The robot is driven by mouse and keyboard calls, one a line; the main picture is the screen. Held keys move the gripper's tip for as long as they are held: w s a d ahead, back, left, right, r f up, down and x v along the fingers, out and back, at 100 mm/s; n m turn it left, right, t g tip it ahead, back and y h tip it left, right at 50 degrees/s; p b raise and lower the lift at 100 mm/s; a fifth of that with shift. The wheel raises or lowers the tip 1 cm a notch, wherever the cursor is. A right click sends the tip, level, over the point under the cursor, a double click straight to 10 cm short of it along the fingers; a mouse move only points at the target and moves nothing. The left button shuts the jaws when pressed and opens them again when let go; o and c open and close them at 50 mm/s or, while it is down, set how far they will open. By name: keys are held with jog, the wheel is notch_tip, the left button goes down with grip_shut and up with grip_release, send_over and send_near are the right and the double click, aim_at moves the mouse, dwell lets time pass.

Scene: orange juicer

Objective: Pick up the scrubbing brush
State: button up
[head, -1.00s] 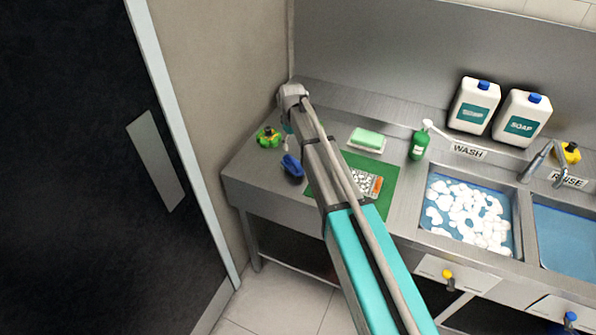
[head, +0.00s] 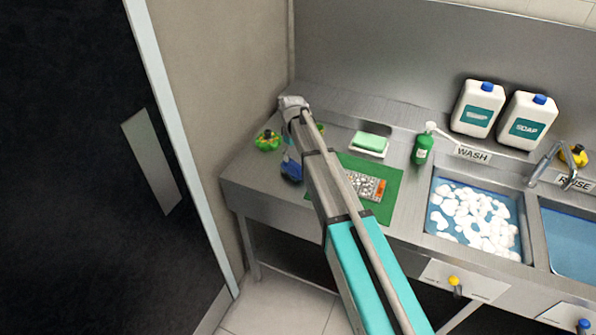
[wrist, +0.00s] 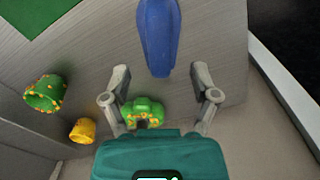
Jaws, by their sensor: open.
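A blue object (wrist: 158,35), which looks like the scrubbing brush, lies on the steel counter. In the wrist view, its rounded end points toward my gripper and its far end is cut off by the top edge. In the head view the brush (head: 291,168) is at the counter's left part, partly hidden by my arm. My gripper (wrist: 160,74) is open and empty. In the wrist view its fingertips are spread to either side of the brush's near end, with no visible contact. My fingers are not clear in the head view.
Green spotted pieces (wrist: 145,113) and a yellow piece (wrist: 82,131) lie near my gripper. A green bottle (head: 422,148) and the wash sink (head: 432,215) are farther right.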

aim_at(293, 163)
jog(key=shift+f, duration=0.1)
jog(key=shift+a+f+b, duration=0.1)
jog(key=shift+f+b, duration=2.4)
jog(key=shift+b, duration=0.15)
grip_shut()
